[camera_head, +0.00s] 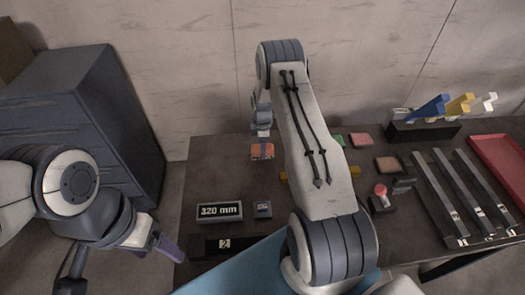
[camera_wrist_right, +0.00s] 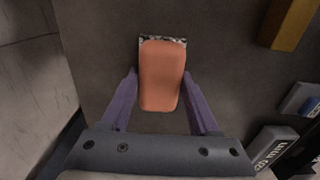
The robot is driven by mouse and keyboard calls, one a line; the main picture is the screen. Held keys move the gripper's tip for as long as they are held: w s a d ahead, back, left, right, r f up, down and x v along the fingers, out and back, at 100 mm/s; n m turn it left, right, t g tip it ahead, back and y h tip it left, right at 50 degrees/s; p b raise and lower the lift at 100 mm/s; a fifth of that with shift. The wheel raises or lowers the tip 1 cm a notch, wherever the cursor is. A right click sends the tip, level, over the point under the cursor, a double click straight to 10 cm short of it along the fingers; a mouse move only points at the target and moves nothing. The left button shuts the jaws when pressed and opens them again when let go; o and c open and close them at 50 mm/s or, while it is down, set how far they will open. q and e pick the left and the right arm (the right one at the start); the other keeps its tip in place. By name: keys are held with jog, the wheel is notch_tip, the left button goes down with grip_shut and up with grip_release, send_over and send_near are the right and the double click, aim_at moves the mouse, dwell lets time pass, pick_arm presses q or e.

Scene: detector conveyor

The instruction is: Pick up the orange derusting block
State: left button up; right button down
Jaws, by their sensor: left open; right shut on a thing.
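The orange derusting block (camera_head: 262,153) is at the back left of the table, below my right gripper (camera_head: 262,143). In the right wrist view the block (camera_wrist_right: 161,82) is a rounded orange slab with a dark speckled strip at its far end. The purple fingers of my right gripper (camera_wrist_right: 160,73) are on either side of it, shut on it. I cannot tell whether the block is clear of the tabletop. My left gripper (camera_head: 168,246) is open and empty, low beside the table's left edge.
A "320 mm" display (camera_head: 219,211) and a small dark box (camera_head: 262,210) stand at the front left. Pink (camera_head: 361,140) and reddish (camera_head: 387,164) blocks, a red-topped button (camera_head: 380,190), dark rails (camera_head: 460,190) and a red tray (camera_head: 503,160) lie to the right. A dark cabinet (camera_head: 90,115) stands left.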

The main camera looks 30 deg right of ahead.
jog(key=shift+r, duration=0.15)
jog(key=shift+r+b, duration=0.4)
jog(key=shift+r, duration=0.15)
notch_tip(320, 180, up, 3)
jog(key=shift+d+f+b, duration=0.1)
jog(key=shift+b, duration=0.65)
jog(key=s+d+r+b, duration=0.3)
jog(key=s+d+r, duration=0.4)
jog(key=d, duration=0.1)
jog(key=shift+s+d, duration=0.25)
jog(key=shift+s, duration=0.15)
